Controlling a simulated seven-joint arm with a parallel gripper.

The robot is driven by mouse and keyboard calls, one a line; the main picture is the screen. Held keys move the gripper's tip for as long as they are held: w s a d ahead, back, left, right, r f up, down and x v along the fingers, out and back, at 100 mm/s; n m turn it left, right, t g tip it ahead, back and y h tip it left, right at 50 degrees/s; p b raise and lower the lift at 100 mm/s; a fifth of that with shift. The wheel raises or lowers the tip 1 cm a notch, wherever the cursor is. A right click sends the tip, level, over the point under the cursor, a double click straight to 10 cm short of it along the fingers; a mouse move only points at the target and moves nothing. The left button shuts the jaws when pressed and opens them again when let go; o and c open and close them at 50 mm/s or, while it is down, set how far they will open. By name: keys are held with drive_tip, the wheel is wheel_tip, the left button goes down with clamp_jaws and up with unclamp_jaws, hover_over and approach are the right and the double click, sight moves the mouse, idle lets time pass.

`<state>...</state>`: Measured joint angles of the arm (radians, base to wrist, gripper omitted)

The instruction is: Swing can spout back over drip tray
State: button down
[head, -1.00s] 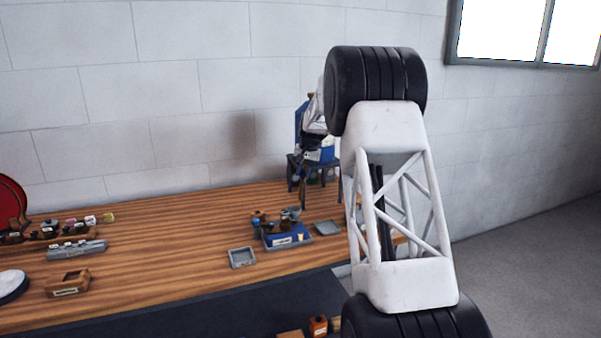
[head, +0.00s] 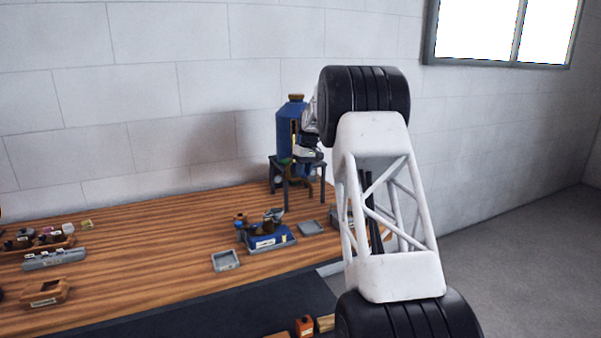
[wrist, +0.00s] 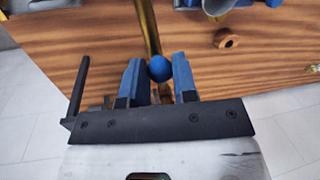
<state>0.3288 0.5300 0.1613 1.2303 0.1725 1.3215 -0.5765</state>
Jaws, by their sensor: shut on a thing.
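A blue can (head: 285,130) with a brown cap stands on a dark legged stand (head: 285,181) at the back of the bench in the head view. My gripper (head: 311,158) is in front of the can, partly hidden by my arm. In the wrist view my gripper's blue fingers (wrist: 158,78) are shut on a round blue knob (wrist: 159,68). A brass tube (wrist: 148,28), apparently the can's spout, runs past the knob over the wood. Small grey trays stand on the bench, one at front (head: 226,261) and one further right (head: 312,227); I cannot tell which is the drip tray.
A blue and grey model (head: 266,240) with small parts stands between the trays. A brown ring (wrist: 227,39) lies on the wood in the wrist view. Racks of small items (head: 55,258) and a wooden block (head: 45,292) are at left. The bench middle is clear.

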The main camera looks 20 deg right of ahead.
drive_tip(key=shift+d, duration=0.1)
idle(0.3)
drive_tip(key=c, duration=0.9)
unclamp_jaws()
drive_tip(key=shift+r, duration=0.15)
drive_tip(key=shift+w+d+r, duration=0.1)
drive_tip(key=shift+d+r, duration=0.15)
drive_tip(key=shift+r, duration=1)
drive_tip(key=shift+w+d+r, duration=0.1)
drive_tip(key=shift+d+r, duration=0.15)
drive_tip(key=shift+r, duration=1)
drive_tip(key=shift+d+r, duration=0.25)
drive_tip(key=shift+r, duration=1)
